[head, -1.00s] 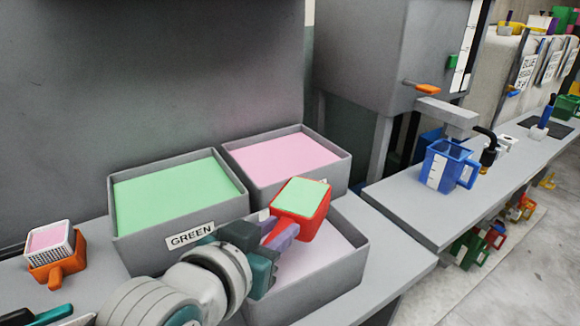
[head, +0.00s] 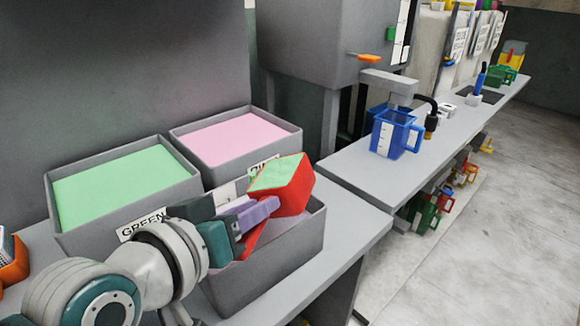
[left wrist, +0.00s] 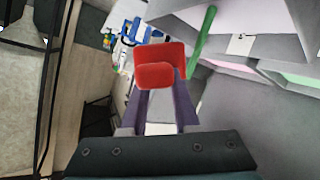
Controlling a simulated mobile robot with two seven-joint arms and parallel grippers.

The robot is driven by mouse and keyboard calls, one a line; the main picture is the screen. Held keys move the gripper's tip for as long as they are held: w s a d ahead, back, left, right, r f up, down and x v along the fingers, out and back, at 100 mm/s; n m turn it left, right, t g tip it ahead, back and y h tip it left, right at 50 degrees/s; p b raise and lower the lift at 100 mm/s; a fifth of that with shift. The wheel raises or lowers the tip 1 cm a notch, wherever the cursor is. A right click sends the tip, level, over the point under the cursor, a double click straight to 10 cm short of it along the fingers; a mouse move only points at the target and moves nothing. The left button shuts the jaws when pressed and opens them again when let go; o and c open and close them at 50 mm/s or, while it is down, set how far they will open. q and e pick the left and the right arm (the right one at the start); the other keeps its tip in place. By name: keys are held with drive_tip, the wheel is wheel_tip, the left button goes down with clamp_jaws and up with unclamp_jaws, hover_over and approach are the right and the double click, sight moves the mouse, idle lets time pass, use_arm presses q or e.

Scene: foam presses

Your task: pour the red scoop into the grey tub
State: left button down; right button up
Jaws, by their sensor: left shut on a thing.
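My left gripper (head: 258,212) is shut on the red scoop (head: 290,190); its purple fingers also show in the left wrist view (left wrist: 160,108). The scoop is tilted, with pale green material at its upper face, above the front grey tub (head: 262,278). That tub's contents are mostly hidden by the scoop and my gripper. In the left wrist view, a thin green strip (left wrist: 202,40) runs beside the red scoop (left wrist: 160,68); I cannot tell if it is pouring material. My right gripper is not in view.
Behind stand a grey bin of green material (head: 120,185), labelled GREEN, and a bin of pink material (head: 235,138). A blue jug (head: 395,135) stands on the right-hand bench (head: 350,165). An orange scoop (head: 14,268) is at the left edge.

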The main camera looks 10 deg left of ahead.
use_arm(q)
drive_tip(key=shift+a+f+n+h+b, duration=0.15)
drive_tip(key=shift+n+h+b, duration=0.55)
drive_tip(key=shift+b, duration=0.65)
drive_tip(key=shift+a+n+h+b, duration=0.15)
drive_tip(key=shift+n+h+b, duration=0.25)
drive_tip(key=shift+n+b, duration=0.75)
drive_tip(key=a+n+t+h+b, duration=0.1)
drive_tip(key=n+b, duration=0.2)
drive_tip(key=b, duration=0.2)
drive_tip(key=a+f+n+t+h+b, duration=0.1)
drive_tip(key=n+b, duration=0.3)
drive_tip(key=b, duration=0.2)
drive_tip(key=a+f+n+t+h+b, duration=0.1)
drive_tip(key=n+t+b, duration=0.1)
drive_tip(key=n+b, duration=0.2)
drive_tip(key=shift+w+a+f+b, duration=0.15)
drive_tip(key=shift+w+a+b, duration=0.15)
drive_tip(key=shift+b, duration=0.9)
drive_tip(key=shift+n, duration=0.25)
